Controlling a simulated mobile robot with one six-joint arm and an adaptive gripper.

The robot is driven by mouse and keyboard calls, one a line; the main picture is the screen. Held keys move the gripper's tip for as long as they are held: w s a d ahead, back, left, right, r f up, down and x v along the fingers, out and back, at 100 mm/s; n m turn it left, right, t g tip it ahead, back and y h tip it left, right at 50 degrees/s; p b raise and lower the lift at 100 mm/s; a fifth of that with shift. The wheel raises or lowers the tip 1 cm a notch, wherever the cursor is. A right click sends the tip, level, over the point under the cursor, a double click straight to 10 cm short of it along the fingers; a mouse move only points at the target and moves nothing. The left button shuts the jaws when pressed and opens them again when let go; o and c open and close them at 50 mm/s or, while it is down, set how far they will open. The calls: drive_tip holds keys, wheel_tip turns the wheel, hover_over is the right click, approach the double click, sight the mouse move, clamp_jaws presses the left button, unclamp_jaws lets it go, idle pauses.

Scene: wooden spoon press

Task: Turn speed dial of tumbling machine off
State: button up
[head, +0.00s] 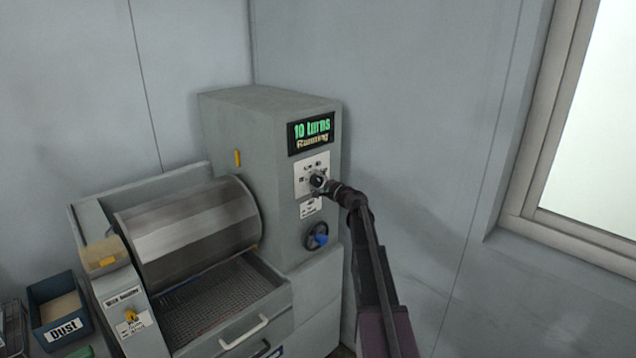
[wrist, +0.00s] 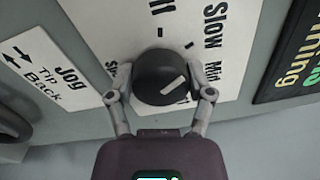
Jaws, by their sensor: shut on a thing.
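The tumbling machine (head: 265,108) is grey, with a wide metal drum (head: 190,232) on its left. Its speed dial (head: 317,179) is a round black knob on a white plate (head: 302,168). In the wrist view the dial (wrist: 162,78) carries a white pointer line slanting right and up, towards the side of the "Mid" label (wrist: 214,68). "Slow" (wrist: 215,25) is printed above it. My gripper (head: 323,184) reaches the dial from the right. In the wrist view its fingers (wrist: 162,88) are shut on the dial's two sides.
The display (head: 311,133) above the dial reads "10 Litres" and "Running". A dark round knob with a blue part (head: 317,236) is below the dial. A "Jog" label (wrist: 55,75) is beside the dial plate. A blue "Dust" bin (head: 57,310) stands at lower left. A window (head: 590,130) is at right.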

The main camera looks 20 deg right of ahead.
drive_tip(key=n, duration=0.4)
drive_tip(key=shift+w+d+n, duration=0.1)
drive_tip(key=shift+n, duration=0.3)
drive_tip(key=n, duration=0.3)
drive_tip(key=shift+n, duration=0.3)
drive_tip(key=o, duration=1.1)
drive_tip(key=shift+f+y, duration=0.1)
drive_tip(key=shift+y, duration=0.2)
